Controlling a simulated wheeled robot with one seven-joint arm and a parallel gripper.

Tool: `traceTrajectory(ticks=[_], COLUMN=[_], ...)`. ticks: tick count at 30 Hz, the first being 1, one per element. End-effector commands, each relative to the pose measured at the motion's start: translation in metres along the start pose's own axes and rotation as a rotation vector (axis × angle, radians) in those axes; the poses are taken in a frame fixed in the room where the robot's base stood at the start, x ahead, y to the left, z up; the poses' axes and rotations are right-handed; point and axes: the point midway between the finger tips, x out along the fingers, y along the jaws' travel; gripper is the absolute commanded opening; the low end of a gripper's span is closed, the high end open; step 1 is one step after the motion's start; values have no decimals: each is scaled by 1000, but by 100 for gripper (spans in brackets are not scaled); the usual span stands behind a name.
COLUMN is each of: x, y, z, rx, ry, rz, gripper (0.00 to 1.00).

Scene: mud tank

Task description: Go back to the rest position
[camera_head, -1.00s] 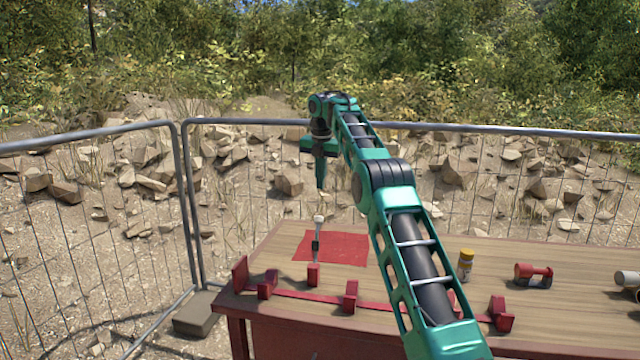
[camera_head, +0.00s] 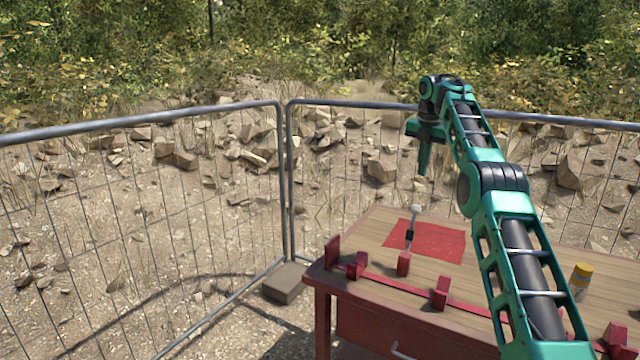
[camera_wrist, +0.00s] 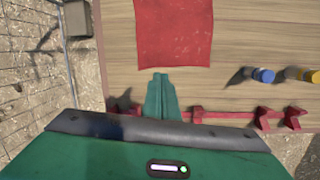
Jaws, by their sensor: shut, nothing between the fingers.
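My gripper (camera_head: 423,168) hangs pointing down in the head view, above the work table (camera_head: 372,226) and apart from it. In the wrist view its green fingers (camera_wrist: 161,98) are together with nothing between them. My green and black arm reaches out over the table from the lower right. A dark thin tool with a white tip (camera_head: 416,212) stands tilted at a red block (camera_head: 404,264), below the gripper in the picture.
A red mat (camera_head: 440,243) lies on the table. A red rack (camera_head: 385,285) with upright blocks runs along its front edge. A yellow-capped bottle (camera_head: 581,278) stands right of my arm. A blue-capped item (camera_wrist: 263,75) shows in the wrist view. Wire fencing (camera_head: 140,210) stands behind and left.

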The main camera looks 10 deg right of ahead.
Motion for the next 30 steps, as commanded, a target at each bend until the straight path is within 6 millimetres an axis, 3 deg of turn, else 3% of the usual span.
traceTrajectory(ticks=[5, 14, 23, 30], x=[-22, -59, -77, -75], y=[-10, -58, -133, -207], z=[-14, -61, -127, -196], rx=[171, 687, 1221, 1654], ry=[11, 33, 37, 26], rz=[-5, -37, -80, -118], gripper=[0, 0, 0, 0])
